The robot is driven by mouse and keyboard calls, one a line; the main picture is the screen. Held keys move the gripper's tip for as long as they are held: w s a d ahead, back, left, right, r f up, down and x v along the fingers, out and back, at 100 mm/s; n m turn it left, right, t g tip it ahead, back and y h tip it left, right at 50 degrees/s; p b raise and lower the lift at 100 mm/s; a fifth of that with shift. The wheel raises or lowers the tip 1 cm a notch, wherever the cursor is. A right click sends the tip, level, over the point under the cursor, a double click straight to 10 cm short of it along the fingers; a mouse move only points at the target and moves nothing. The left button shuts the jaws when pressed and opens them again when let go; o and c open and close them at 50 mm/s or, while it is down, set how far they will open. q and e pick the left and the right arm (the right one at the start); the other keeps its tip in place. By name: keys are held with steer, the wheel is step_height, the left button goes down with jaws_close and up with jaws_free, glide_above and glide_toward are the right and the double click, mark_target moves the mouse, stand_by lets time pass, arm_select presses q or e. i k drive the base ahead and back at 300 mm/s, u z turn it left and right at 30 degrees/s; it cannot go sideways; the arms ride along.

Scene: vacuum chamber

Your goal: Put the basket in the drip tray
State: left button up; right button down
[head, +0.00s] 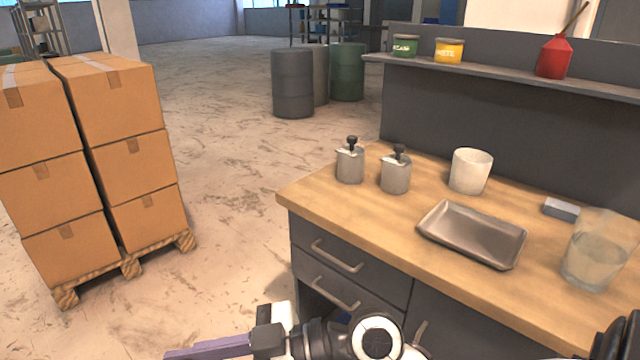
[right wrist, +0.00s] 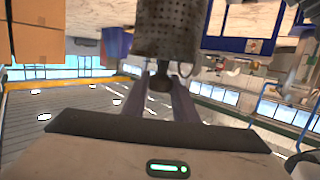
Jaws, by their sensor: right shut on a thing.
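The drip tray (head: 473,238) is a shallow grey metal tray with raised edges, empty, on the wooden bench top. My right gripper (head: 180,354) shows at the bottom left of the head view, pointing left, well away from the tray and off the bench's near left side. In the right wrist view, the right gripper (right wrist: 160,88) is shut on the basket's dark knobbed stem. The basket (right wrist: 166,28) is a grey perforated metal cylinder, cut off by the top edge. It is not visible in the head view. My left gripper is out of view.
A glass beaker of clear liquid (head: 594,255) stands right of the tray. A white cup (head: 470,171), two pump bottles (head: 396,174) and a small grey block (head: 561,209) stand behind it. Stacked boxes (head: 110,130) stand left. The bench's front left strip is clear.

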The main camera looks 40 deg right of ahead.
mark_target(471, 235)
steer(key=z, duration=1.45)
